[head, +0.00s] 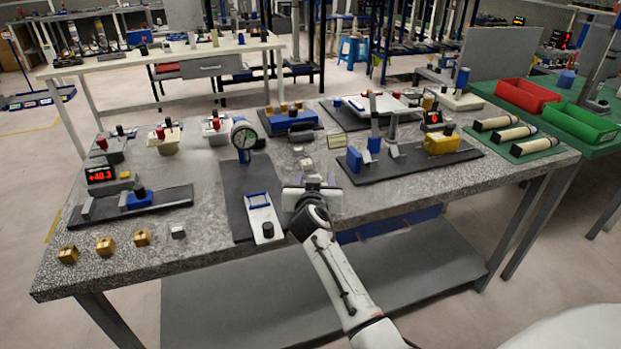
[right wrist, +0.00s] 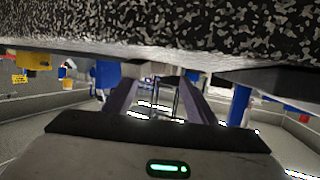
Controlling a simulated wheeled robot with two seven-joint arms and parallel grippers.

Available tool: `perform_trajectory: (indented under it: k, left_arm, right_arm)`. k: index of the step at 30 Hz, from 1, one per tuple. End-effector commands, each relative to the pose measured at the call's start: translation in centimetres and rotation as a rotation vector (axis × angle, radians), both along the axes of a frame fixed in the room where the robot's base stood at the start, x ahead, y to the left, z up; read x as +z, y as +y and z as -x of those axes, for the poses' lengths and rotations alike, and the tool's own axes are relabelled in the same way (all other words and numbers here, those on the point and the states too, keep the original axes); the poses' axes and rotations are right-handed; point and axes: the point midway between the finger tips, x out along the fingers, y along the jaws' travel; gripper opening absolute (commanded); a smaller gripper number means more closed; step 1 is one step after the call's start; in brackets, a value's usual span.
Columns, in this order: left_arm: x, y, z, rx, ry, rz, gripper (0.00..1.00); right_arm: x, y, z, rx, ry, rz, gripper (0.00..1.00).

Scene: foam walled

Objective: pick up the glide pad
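No thing is clearly marked as the glide pad. A small pale grey block (right wrist: 161,70) lies at the speckled table surface between my right fingertips in the right wrist view, and it may be the pad. Whether the fingers touch it is not clear. My right gripper (head: 313,185) is low over the middle of the table in the head view, and its own body hides most of what is under it. In the right wrist view the right gripper (right wrist: 163,82) has its two fingers apart. My left gripper is not in view.
A white fixture with a blue frame (head: 260,214) and a dial gauge (head: 244,136) stand close left of my right gripper. A dark plate with blue posts and a yellow block (head: 441,143) is to the right. A small grey block (head: 178,231) lies near the front left.

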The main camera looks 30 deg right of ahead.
Motion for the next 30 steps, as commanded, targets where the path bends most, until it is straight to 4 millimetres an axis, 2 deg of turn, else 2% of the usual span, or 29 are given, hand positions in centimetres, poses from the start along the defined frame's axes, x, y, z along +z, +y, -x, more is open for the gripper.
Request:
perform_trajectory:
  k: [1,7,15,26,30]
  left_arm:
    - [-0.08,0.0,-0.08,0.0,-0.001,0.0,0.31]
    - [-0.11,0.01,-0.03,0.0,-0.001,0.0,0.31]
    - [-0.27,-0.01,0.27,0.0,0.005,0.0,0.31]
    - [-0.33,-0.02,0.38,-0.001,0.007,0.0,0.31]
    - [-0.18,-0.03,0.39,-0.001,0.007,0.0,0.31]
  right_arm:
    - [-1.56,-0.13,0.4,-0.006,0.023,-0.017,0.51]
    - [-1.81,-0.11,0.51,-0.008,0.026,-0.021,0.48]
    - [-1.86,0.15,0.46,-0.005,0.026,-0.024,0.05]
    - [-1.83,0.36,0.4,-0.001,0.026,-0.024,0.04]
    - [-0.92,0.38,0.35,-0.002,0.023,-0.025,0.04]
